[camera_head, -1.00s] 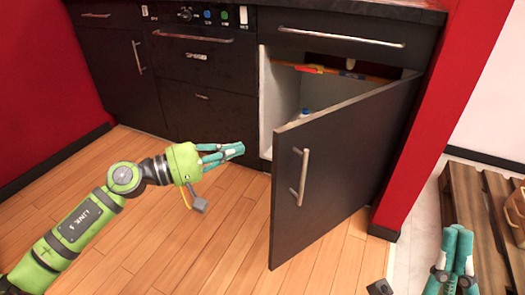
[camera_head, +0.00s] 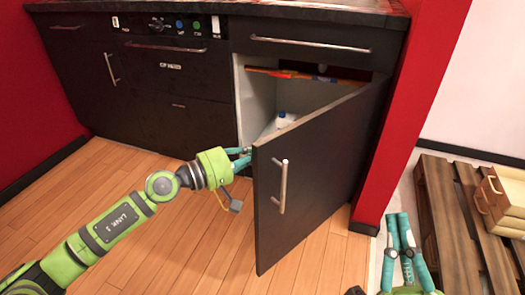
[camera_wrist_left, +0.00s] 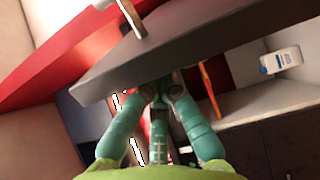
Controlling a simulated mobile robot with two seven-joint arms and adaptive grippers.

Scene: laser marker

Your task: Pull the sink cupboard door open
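The sink cupboard door (camera_head: 320,165) is dark with a vertical metal handle (camera_head: 283,187). It stands well ajar, swung out from its right side. My left gripper (camera_head: 243,160) is at the door's free edge, its fingertips partly hidden behind the door. In the left wrist view, the fingers (camera_wrist_left: 160,95) are drawn together by the edge of the door (camera_wrist_left: 190,50), on the inner side, away from the handle (camera_wrist_left: 132,18). Nothing is held between them; contact cannot be told. My right gripper (camera_head: 399,216) has its fingers together and is empty, at the lower right.
Inside the cupboard (camera_head: 258,95) stands a white bottle (camera_head: 283,119), also seen in the left wrist view (camera_wrist_left: 280,60). A red wall (camera_head: 420,100) borders the hinge side. A wooden pallet (camera_head: 455,215) with boxes lies at the right. The wooden floor (camera_head: 190,235) before the cabinets is clear.

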